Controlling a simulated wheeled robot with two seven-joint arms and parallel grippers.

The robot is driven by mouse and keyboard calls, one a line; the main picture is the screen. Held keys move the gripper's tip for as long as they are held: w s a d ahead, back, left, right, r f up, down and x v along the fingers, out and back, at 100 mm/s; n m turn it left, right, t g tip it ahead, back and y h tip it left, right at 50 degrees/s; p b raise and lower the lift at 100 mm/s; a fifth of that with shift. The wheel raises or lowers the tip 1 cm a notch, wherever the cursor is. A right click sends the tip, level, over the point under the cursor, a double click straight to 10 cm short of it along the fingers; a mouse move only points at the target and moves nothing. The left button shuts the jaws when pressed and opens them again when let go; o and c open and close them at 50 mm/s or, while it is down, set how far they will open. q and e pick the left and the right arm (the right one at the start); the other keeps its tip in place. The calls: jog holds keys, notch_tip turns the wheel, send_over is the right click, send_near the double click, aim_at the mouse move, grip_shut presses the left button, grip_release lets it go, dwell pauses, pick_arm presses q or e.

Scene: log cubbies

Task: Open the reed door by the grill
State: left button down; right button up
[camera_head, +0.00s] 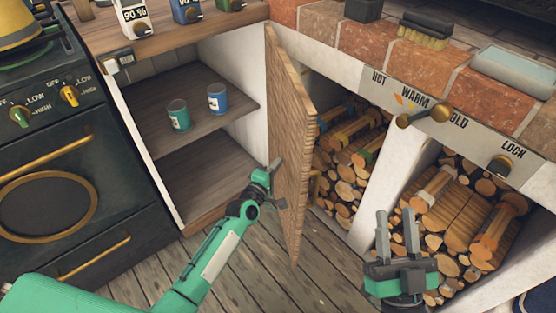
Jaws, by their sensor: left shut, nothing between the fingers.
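The reed door (290,150) stands swung out from the cabinet beside the brick grill, seen nearly edge-on. The cabinet behind it is exposed, with a wooden shelf (195,107) inside. My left gripper (277,182) is shut and empty, at the inner face of the door near its lower half; I cannot tell whether it touches the door. My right gripper (398,232) is open and empty, in front of the log cubbies, right of the door.
A green cup (179,115) and a blue cup (217,98) stand on the shelf. Logs (465,215) fill the cubbies at right. A dark stove (65,185) stands at left. A brush (424,36) lies on the brick ledge. Plank floor (265,262) is clear below.

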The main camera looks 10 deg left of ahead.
aim_at(286, 165)
pick_arm(q)
jog(key=shift+w+d, duration=0.25)
jog(key=shift+d, duration=0.45)
jog(key=shift+w+d, duration=0.25)
jog(key=shift+d, duration=0.4)
jog(key=shift+w+d, duration=0.3)
jog(key=shift+d, duration=0.2)
jog(key=shift+a, duration=0.1)
jog(key=shift+s, duration=0.1)
jog(key=shift+s+a+p, duration=0.25)
jog(key=shift+s+a, duration=0.5)
jog(key=shift+a, duration=0.3)
jog(key=shift+s+a+p, duration=0.25)
jog(key=shift+s+a, duration=0.45)
jog(key=shift+a, duration=0.3)
jog(key=shift+s, duration=0.1)
